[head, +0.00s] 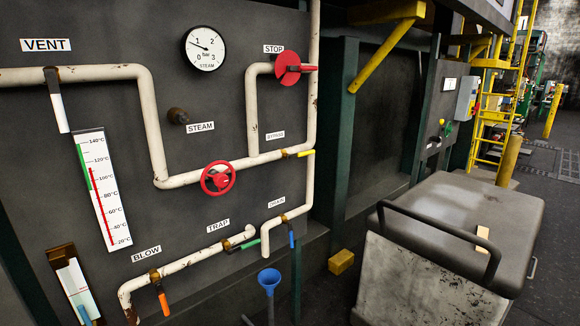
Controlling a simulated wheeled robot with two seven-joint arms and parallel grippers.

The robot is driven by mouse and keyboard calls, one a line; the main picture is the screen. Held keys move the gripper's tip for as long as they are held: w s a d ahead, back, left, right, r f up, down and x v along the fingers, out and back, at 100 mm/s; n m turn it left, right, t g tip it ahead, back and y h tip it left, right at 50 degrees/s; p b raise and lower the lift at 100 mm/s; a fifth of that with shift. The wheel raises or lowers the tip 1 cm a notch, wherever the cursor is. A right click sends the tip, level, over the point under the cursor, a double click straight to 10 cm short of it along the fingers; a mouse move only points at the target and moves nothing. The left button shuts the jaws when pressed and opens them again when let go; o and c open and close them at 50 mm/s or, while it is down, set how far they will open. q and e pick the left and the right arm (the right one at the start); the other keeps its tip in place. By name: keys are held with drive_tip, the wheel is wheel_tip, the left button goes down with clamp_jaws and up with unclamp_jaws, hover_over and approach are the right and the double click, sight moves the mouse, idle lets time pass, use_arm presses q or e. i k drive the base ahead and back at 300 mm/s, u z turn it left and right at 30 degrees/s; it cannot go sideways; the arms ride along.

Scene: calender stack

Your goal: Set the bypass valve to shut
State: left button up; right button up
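The lever lies roughly in line with the pipe run. The pipe (250,161) joins a vertical pipe on the right. Neither of my grippers shows in the view, and nothing touches the lever.
Nearby are a red handwheel (218,178), a red STOP valve (290,68), the DRAIN valve's blue lever (291,236) and the TRAP valve's green lever (243,245). A grey cart (440,210) with a dark handle stands at the right. A yellow block (341,262) lies on the floor.

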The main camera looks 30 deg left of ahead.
sight(298, 155)
drive_tip(key=u, duration=0.1)
drive_tip(key=k, duration=0.25)
drive_tip(key=z, duration=0.85)
drive_tip(key=i, duration=1.6)
drive_tip(key=u, duration=0.55)
